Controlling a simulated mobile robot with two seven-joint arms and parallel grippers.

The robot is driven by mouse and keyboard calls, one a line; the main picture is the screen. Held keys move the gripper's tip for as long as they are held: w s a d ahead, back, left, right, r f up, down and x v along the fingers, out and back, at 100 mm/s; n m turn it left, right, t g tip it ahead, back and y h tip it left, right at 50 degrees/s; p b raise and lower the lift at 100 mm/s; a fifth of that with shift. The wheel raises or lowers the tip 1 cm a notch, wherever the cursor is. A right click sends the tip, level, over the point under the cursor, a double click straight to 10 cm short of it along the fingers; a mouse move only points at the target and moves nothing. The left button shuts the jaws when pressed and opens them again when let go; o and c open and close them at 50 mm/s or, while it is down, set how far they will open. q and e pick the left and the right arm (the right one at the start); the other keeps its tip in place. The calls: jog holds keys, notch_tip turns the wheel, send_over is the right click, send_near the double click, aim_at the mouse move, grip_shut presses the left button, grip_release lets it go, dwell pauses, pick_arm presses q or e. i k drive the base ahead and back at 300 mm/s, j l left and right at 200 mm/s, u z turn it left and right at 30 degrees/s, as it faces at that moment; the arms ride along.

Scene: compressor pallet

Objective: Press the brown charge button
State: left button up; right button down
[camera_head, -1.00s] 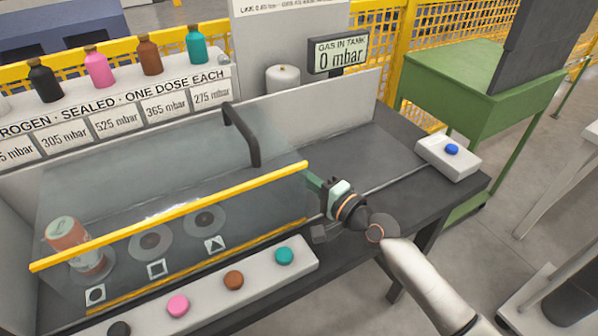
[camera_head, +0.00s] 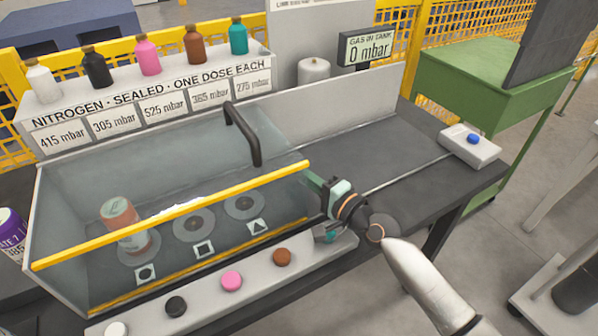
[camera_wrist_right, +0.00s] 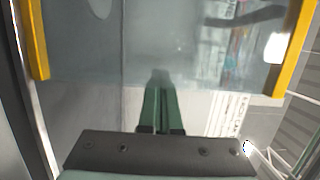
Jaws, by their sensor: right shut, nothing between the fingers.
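The brown button (camera_head: 282,257) sits on the pale button strip (camera_head: 258,278) along the front of the bench, between the pink button (camera_head: 231,281) and the teal button (camera_head: 324,234). My right gripper (camera_head: 312,180) is shut and empty, at the right end of the clear cover's yellow bar (camera_head: 170,215). It is up and to the right of the brown button, apart from it. Its arm partly hides the teal button. In the right wrist view the green fingers (camera_wrist_right: 161,80) are together against a glassy panel; whether they touch it is unclear. My left gripper is out of view.
A black handle (camera_head: 243,133) stands on the clear cover. Under it, an orange-brown bottle (camera_head: 122,222) stands on one of several round seats. The gas display (camera_head: 370,48) reads 0 mbar. A blue button box (camera_head: 470,147) is at the right. Several coloured bottles line the back shelf.

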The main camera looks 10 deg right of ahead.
aim_at(282, 257)
jog(key=k+l, duration=0.65)
jog(key=l, duration=0.15)
